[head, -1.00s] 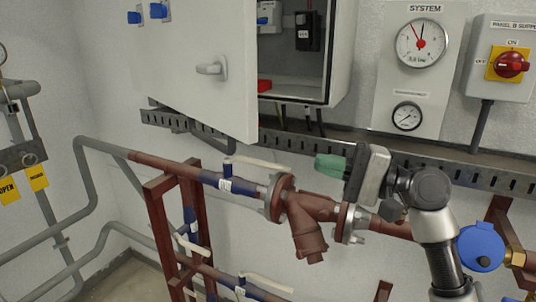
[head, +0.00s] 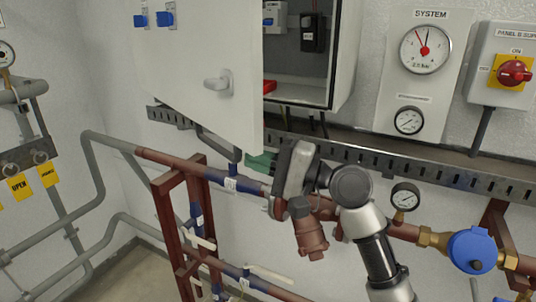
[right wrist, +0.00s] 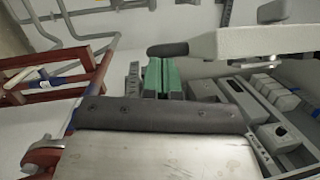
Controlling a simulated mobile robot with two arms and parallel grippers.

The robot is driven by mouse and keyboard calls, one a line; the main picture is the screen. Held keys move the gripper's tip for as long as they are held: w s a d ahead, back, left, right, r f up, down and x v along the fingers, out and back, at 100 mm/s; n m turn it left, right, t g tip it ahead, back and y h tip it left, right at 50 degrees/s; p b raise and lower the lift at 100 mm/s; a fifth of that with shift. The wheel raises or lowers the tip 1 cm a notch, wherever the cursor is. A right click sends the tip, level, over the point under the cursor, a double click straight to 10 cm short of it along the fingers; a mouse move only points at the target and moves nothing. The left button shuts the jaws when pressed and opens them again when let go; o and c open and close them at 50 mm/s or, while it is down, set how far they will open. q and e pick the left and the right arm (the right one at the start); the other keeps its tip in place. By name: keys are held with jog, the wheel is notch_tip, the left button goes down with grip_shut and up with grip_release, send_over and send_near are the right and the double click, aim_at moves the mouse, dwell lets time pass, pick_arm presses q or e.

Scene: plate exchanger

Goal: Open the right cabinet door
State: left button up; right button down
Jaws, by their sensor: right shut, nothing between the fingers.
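The white cabinet door (head: 195,65) is swung part way open toward the left of the head view, with a light grey lever handle (head: 218,83) on its outer face. The cabinet (head: 345,50) behind it is open to view on its right side. My right gripper (head: 262,163), with green fingers, is just below the door's lower free corner; I cannot tell if it touches the door. In the right wrist view its green fingers (right wrist: 164,78) are together and empty, with a pale slab, likely the door (right wrist: 265,40), close by. My left gripper is not in view.
Red-brown pipes (head: 165,157) and a red frame (head: 170,225) run below the door. A perforated metal tray (head: 440,172) runs along the wall under the cabinet. Gauges (head: 425,50) and a red rotary switch (head: 513,72) are at the right.

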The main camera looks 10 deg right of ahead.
jog(key=s+a+p, duration=0.4)
jog(key=a+p, duration=0.1)
jog(key=a, duration=0.5)
jog(key=s+a+p, duration=0.4)
jog(key=a, duration=0.7)
jog(key=shift+s+p, duration=0.15)
jog(key=shift+p, duration=0.25)
jog(key=shift+f, duration=0.1)
